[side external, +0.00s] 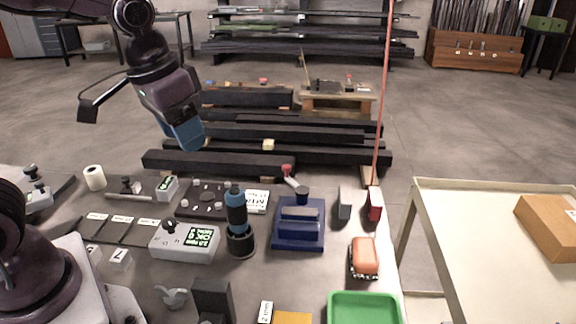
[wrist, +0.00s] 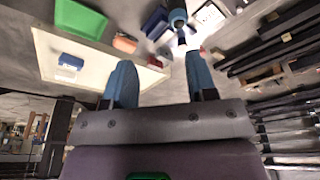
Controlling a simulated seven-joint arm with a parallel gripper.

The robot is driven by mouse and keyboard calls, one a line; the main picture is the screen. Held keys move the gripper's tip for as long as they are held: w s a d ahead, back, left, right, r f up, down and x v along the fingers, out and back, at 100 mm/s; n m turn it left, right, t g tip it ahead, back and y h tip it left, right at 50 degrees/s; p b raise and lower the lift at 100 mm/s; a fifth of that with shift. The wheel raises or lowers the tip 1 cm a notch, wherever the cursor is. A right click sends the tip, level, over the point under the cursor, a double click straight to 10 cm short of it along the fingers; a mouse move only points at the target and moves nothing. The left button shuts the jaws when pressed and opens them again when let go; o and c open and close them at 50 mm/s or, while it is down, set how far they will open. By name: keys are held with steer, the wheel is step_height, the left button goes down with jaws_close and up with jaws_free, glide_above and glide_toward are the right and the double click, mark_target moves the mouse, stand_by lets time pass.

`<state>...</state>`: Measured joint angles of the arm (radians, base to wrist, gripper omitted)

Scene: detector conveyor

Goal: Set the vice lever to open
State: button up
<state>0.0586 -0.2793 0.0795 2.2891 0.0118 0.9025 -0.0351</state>
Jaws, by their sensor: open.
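The blue vice (side external: 299,238) stands on the workbench, right of the centre, with grey bars across its top. Behind it is a short grey lever with a red knob (side external: 287,170), leaning up and to the left, next to a dark round cap (side external: 301,193). My gripper (side external: 188,143) hangs in the air behind and left of the vice, well above the bench and apart from the lever. In the wrist view my gripper (wrist: 160,72) has two blue fingers spread wide with nothing between them. Part of the blue vice (wrist: 155,22) shows beyond them.
A blue-and-black upright tool (side external: 238,220) stands left of the vice. A grey meter (side external: 185,241) is farther left. Grey and red blocks (side external: 375,204), an orange-topped brush (side external: 364,254) and a green tray (side external: 363,308) are to the right. A thin red pole (side external: 383,90) rises behind.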

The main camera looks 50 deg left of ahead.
steer(key=w+a+f+n+g, duration=0.2)
steer(key=w+f+n, duration=0.15)
steer(key=w, duration=0.65)
steer(key=n+t+y, duration=0.1)
steer(key=n+y, duration=0.3)
steer(key=n, duration=0.6)
glide_toward(287, 166)
steer(key=x, duration=0.9)
steer(key=shift+s+d, duration=0.1)
steer(key=shift+r, duration=0.1)
jaws_close()
